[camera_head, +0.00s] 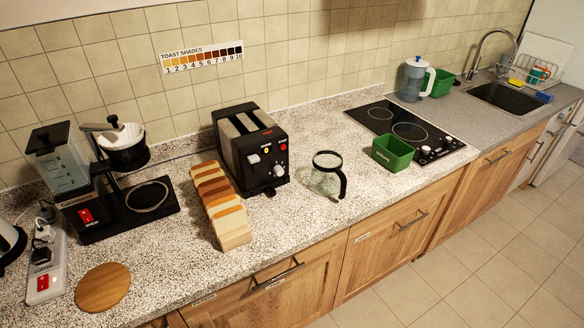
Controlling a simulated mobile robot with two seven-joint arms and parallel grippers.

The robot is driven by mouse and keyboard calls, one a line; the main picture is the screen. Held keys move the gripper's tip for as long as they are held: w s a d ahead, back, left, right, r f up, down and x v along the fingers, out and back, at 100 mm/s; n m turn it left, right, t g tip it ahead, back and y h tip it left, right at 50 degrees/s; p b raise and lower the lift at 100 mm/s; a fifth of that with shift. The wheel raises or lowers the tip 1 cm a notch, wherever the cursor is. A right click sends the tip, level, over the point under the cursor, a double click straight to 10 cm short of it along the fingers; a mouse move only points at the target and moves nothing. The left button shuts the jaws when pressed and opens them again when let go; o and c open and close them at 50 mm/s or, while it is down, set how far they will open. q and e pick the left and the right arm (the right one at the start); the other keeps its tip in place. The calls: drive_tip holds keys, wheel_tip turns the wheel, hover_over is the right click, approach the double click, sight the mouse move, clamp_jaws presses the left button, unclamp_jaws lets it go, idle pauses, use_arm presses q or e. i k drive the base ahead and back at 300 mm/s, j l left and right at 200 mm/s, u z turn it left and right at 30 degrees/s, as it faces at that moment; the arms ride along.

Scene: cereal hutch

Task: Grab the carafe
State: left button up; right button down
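The carafe (324,183) is clear glass with a black rim and a black handle (343,182). It stands upright on the speckled counter in the camera_head view, right of the black toaster. Its handle points to the right and toward the front edge. Nothing is touching the carafe. Neither of my grippers shows in this view.
The toaster (240,150) and a bread loaf (218,200) stand left of the carafe. A green box (392,152) sits at the cooktop's (410,128) near left corner. A coffee maker (95,190) is at far left. The counter in front of the carafe is clear.

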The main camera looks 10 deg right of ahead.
sight(327, 179)
drive_tip(key=z, duration=0.5)
drive_tip(key=i+l, duration=0.35)
drive_tip(key=l, duration=0.25)
drive_tip(key=i+l+u, duration=0.15)
drive_tip(key=l, duration=0.15)
drive_tip(key=i+l+u, duration=0.15)
drive_tip(key=l, duration=0.15)
drive_tip(key=i+l+u, duration=0.15)
drive_tip(key=l, duration=0.2)
